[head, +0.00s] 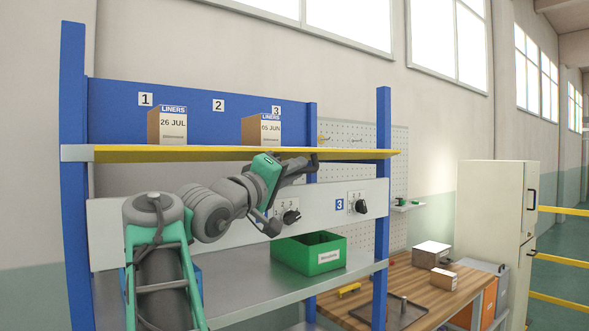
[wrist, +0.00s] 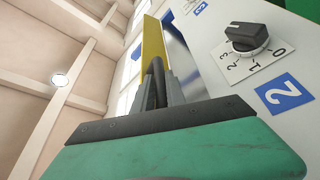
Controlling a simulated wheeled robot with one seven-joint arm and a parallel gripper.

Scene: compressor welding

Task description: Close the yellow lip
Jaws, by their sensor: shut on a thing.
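The yellow lip (head: 200,153) is a long strip along the front of the upper shelf and looks roughly level. In the wrist view the yellow lip (wrist: 153,45) runs away from the fingers. My gripper (head: 313,162) is at the right part of the lip, reaching up from below. In the wrist view my gripper (wrist: 158,75) has its dark fingers close together at the near end of the visible yellow strip, shut on the lip. The exact contact is hidden by the fingers.
Two LINERS boxes (head: 173,125) (head: 261,130) stand on the upper shelf. Below is a white panel with black knobs (head: 291,217) (wrist: 246,37). A green bin (head: 309,254) sits on the lower shelf. A blue post (head: 383,200) stands to the right of my gripper.

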